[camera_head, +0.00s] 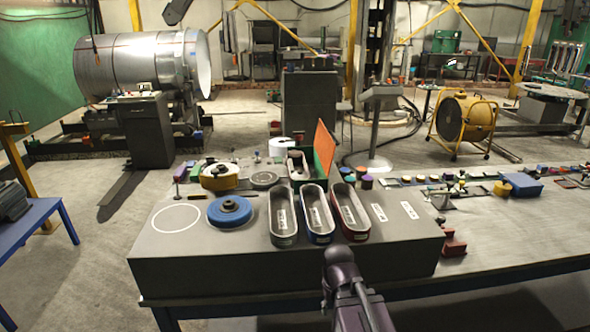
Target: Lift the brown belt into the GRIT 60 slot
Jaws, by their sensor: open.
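Each surrounds a white label. I cannot tell for sure whether the reddish-brown loop is the brown belt. All label print is too small to read, so I cannot tell which marks GRIT 60. My dark arm rises from the bottom edge; no gripper fingers show.
A blue disc (230,211) lies left of the loops, beside an empty white circle (177,218). A tan-rimmed disc (219,178) and a green box (300,180) with an upright orange panel (324,149) stand behind. Red blocks (453,244) sit at the right.

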